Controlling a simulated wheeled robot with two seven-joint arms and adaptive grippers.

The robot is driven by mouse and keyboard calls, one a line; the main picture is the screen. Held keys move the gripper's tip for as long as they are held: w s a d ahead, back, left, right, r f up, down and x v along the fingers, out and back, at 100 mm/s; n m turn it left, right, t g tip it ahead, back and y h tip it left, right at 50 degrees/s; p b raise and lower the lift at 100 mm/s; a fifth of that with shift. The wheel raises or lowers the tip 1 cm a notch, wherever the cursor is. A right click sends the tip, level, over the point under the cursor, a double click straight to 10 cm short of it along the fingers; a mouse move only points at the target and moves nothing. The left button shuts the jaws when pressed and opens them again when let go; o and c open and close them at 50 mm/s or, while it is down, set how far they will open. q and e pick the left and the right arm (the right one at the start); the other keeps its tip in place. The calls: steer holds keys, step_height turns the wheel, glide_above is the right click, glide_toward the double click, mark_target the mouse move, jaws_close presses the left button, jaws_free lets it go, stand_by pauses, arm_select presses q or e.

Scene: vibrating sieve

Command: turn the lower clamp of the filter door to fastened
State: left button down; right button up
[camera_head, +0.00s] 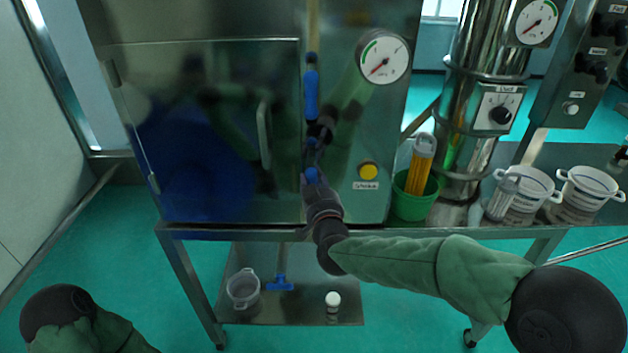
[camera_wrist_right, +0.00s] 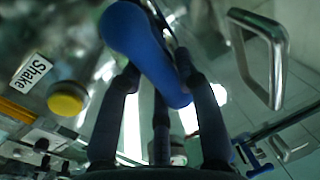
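The filter door (camera_head: 215,150) is a shiny steel panel at the left of the machine, and it looks closed. The upper clamp (camera_head: 311,93) has a blue handle, upright at the door's right edge. The lower clamp (camera_head: 312,175) is below it, mostly hidden by my right gripper (camera_head: 318,192). In the right wrist view the blue handle of the lower clamp (camera_wrist_right: 145,50) runs slantwise between the fingers of my right gripper (camera_wrist_right: 157,70). The fingers stand apart on either side of it; I cannot tell whether both press on it. My left gripper is out of view.
A yellow Shake button (camera_head: 368,171) and a gauge (camera_head: 383,57) are right of the clamps. The door handle (camera_head: 263,135) is to their left. A green cup (camera_head: 416,203) and white buckets (camera_head: 588,187) stand at the right. A lower shelf (camera_head: 305,310) holds small items.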

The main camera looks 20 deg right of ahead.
jaws_close()
steer(key=shift+r+n+p, duration=0.1)
steer(key=shift+n+p, duration=0.2)
steer(key=shift+p, duration=0.2)
steer(key=shift+w+a+f+n+g+h+p, duration=0.15)
steer(key=shift+a+n+g+h+p, duration=0.25)
steer(key=shift+n+p, duration=2.6)
steer(key=shift+a+f+n+g+h+p, duration=0.25)
steer(key=shift+n+g+h+p, duration=0.3)
steer(key=shift+n+p, duration=2.4)
steer(key=shift+w+a+f+n+g+h+p, duration=0.15)
steer(key=shift+a+n+g+h+p, duration=0.3)
steer(key=shift+n+p, duration=2.55)
steer(key=m+p, duration=0.2)
steer(key=shift+m+p, duration=0.25)
steer(key=shift+p, duration=0.1)
steer(key=shift+f, duration=0.1)
steer(key=o, duration=1.1)
jaws_free()
